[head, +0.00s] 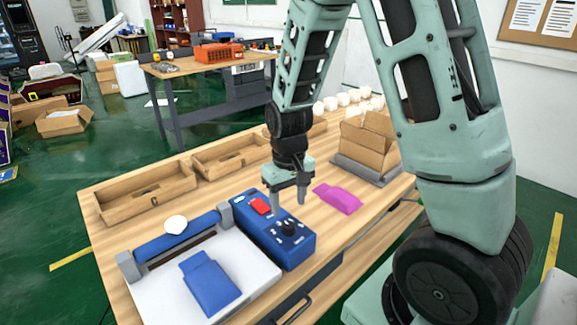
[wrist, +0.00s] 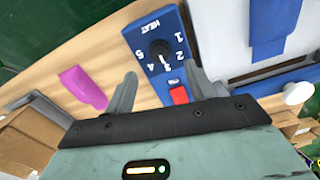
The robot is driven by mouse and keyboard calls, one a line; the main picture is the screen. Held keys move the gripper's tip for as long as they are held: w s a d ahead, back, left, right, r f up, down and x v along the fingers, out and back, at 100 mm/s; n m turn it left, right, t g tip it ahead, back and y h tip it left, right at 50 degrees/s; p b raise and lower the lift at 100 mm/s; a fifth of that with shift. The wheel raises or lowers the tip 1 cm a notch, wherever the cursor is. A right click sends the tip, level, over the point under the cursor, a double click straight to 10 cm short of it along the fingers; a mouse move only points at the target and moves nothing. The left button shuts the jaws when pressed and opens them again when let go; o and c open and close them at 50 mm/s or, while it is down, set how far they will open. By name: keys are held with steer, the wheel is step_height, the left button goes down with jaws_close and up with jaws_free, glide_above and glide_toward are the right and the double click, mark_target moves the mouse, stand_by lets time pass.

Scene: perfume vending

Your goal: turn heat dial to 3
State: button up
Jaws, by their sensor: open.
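The blue control box (head: 272,238) stands on the wooden table, and its black heat dial (head: 289,228) is on the near part of its top. The wrist view shows the dial (wrist: 160,50) with white numbers 1 to 5 around it and the word HEAT. Its white pointer line slants toward the numbers 3 and 4; I cannot tell exactly which it meets. My gripper (head: 289,204) is open and empty, pointing down above the box near the dial. In the wrist view its two fingers (wrist: 161,76) appear on either side of the box, apart from the dial.
A red switch (head: 260,206) is on the box. A white and blue sealing machine (head: 255,275) with a blue pouch (head: 209,282) stands left of it. A pink pouch (head: 338,199) and a cardboard box (head: 367,144) are to the right. Wooden trays (head: 146,196) are behind.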

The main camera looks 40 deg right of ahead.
step_height(320, 180, up, 10)
steer(key=shift+r, duration=0.2)
stand_by(0.5)
steer(key=s+a+n, duration=0.3)
steer(key=s+a, duration=0.1)
steer(key=a, duration=0.4)
steer(key=s+a+n, duration=0.2)
steer(key=s+a, duration=0.2)
steer(key=a, duration=0.4)
steer(key=s+a+n, duration=0.4)
steer(key=s+a, duration=0.2)
steer(key=s, duration=0.4)
steer(key=shift+s+a+f+y, duration=0.2)
steer(key=shift+a+f+y, duration=0.05)
steer(key=shift+f+y, duration=0.1)
